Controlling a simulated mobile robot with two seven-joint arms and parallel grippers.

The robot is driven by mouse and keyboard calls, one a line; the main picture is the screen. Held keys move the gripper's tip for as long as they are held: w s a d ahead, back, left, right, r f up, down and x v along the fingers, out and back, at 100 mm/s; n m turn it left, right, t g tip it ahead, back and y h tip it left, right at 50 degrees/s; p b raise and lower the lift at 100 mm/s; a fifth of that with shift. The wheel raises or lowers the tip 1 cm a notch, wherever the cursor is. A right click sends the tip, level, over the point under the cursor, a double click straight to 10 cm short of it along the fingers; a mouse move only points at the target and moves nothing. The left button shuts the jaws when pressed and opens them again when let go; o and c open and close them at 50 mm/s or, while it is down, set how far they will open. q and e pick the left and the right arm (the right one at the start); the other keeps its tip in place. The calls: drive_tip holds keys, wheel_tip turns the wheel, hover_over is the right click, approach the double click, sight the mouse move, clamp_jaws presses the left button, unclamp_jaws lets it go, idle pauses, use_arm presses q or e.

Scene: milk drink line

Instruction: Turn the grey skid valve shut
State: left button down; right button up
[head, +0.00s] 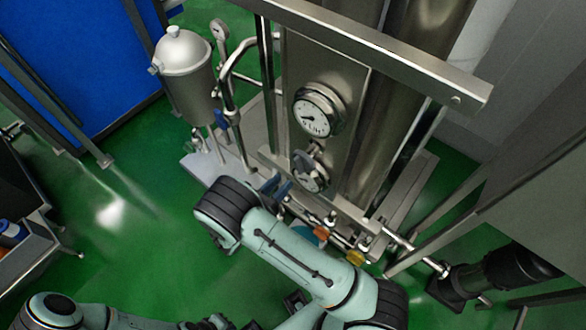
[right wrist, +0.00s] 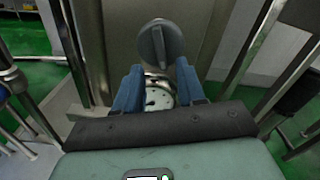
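The grey valve (right wrist: 158,46) is a round dark knob with a raised bar across its face, the bar close to upright in the right wrist view. It sits on the steel panel, just beyond my right fingertips. My right gripper (right wrist: 161,84) is open, its two blue fingers apart with nothing between them. In the head view the right gripper (head: 277,187) is beside the lower part of the panel, partly hidden by its own wrist. I cannot tell contact with the knob. My left gripper does not show; only left arm links appear at the bottom left.
A large pressure gauge (head: 318,110) is on the steel skid. Steel frame bars (head: 375,50), a silver vessel (head: 185,75) and a dark motor (head: 495,275) stand around. Green floor (head: 130,230) is open at left.

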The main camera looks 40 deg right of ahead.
sight(296, 167)
drive_tip(key=x, duration=0.6)
drive_tip(key=shift+d+f+p, duration=0.1)
drive_tip(key=shift+d+p, duration=0.05)
drive_tip(key=shift+p, duration=0.15)
drive_tip(key=shift+c, duration=0.3)
clamp_jaws()
